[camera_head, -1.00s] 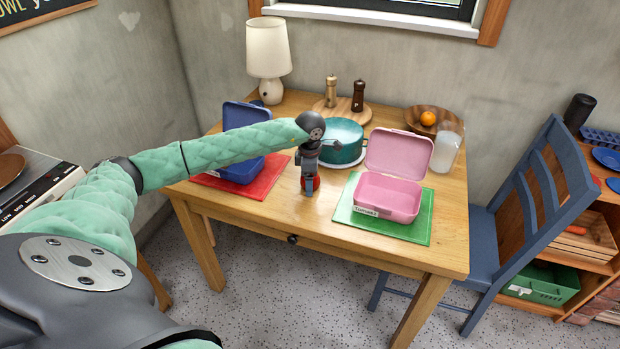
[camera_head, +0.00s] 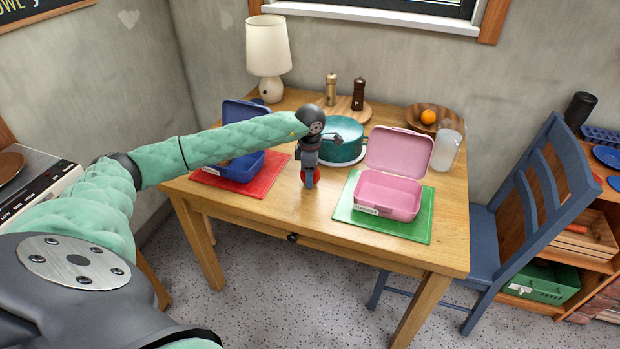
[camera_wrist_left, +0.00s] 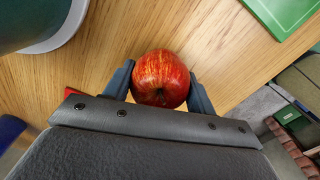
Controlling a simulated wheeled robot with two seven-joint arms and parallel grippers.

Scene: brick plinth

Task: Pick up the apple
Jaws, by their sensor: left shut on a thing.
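The red apple (camera_wrist_left: 161,78) sits between the two fingers of my left gripper (camera_wrist_left: 160,90) in the left wrist view. The fingers are shut on it, one on each side. In the head view the left gripper (camera_head: 309,178) points down over the wooden table, between the blue and pink lunchboxes. Only a small red part of the apple (camera_head: 316,175) shows there beside the fingers. I cannot tell whether the apple still touches the table. My right gripper is not in view.
A blue lunchbox (camera_head: 240,171) on a red mat (camera_head: 262,184) is to the left. An open pink lunchbox (camera_head: 388,197) on a green mat (camera_head: 415,232) is to the right. The table's front middle is clear.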

